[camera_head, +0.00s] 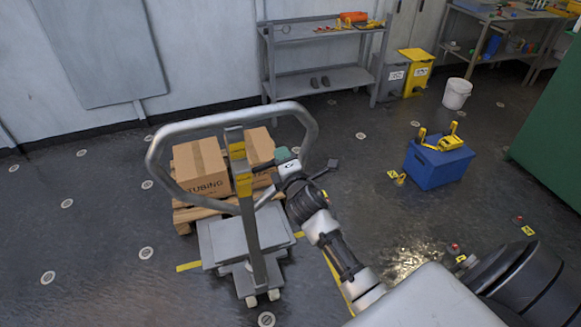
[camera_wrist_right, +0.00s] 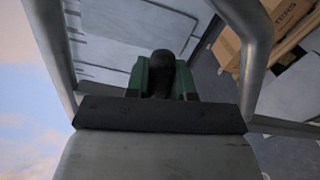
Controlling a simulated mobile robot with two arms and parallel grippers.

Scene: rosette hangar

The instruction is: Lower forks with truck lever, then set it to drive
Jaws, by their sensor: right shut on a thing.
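The grey pallet truck stands in the middle of the head view, its looped handle (camera_head: 308,135) upright and yellow labels (camera_head: 237,150) on its mast. My right gripper (camera_head: 284,155) is at the right side of the mast, inside the loop. In the right wrist view its green fingers (camera_wrist_right: 162,82) are shut on a dark rounded lever knob (camera_wrist_right: 161,68). The knob is mostly hidden by the gripper in the head view, so the lever's setting cannot be told. The forks are hidden under the wooden pallet (camera_head: 188,215). My left gripper is not in view.
Cardboard boxes (camera_head: 196,160) sit on the pallet behind the truck. A blue crate (camera_head: 437,168) with yellow items and a white bucket (camera_head: 457,94) stand to the right. A grey shelf (camera_head: 318,80) is at the back wall. The floor at left is largely clear.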

